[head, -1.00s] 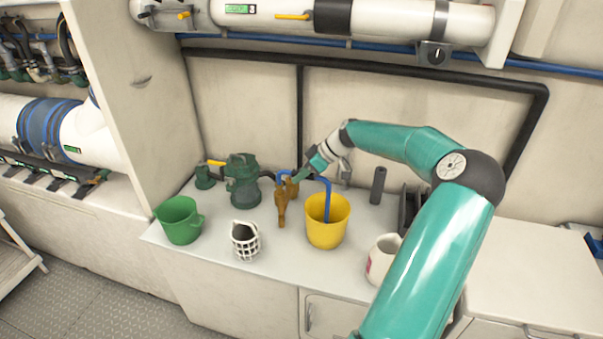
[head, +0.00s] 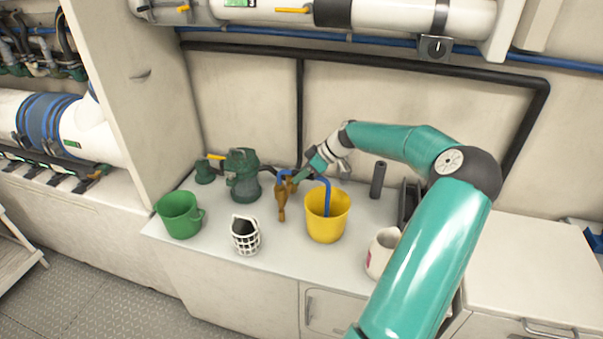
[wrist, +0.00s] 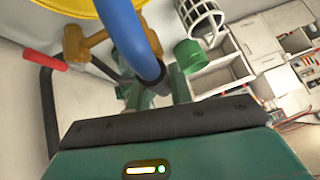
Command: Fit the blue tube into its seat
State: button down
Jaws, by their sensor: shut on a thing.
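The blue tube (head: 327,187) rises out of the yellow bucket (head: 326,229) and bends left past my gripper (head: 298,179). In the wrist view the tube (wrist: 122,32) crosses from the top to a dark end (wrist: 147,72) at my gripper (wrist: 155,92), which is shut on it. The fingers hide part of the tube. A brown T-shaped piece (head: 282,207) is just below and left of my gripper; it also shows in the wrist view (wrist: 78,47). A dark green pump-like body (head: 243,180) is further left. I cannot tell which part is the seat.
A green mug (head: 178,216), a white lattice basket (head: 246,236) and a white jug (head: 380,255) stand along the counter's front. A dark grey cylinder (head: 378,180) stands right of the bucket. Black pipework (head: 400,69) runs along the wall behind. Bare counter (head: 285,258) lies in front.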

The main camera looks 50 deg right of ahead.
jog(key=shift+f, duration=0.1)
jog(key=c, duration=1.2)
grip_release()
jog(key=shift+f, duration=0.1)
jog(key=shift+o, duration=0.2)
jog(key=v, duration=1.4)
jog(key=shift+a, duration=0.15)
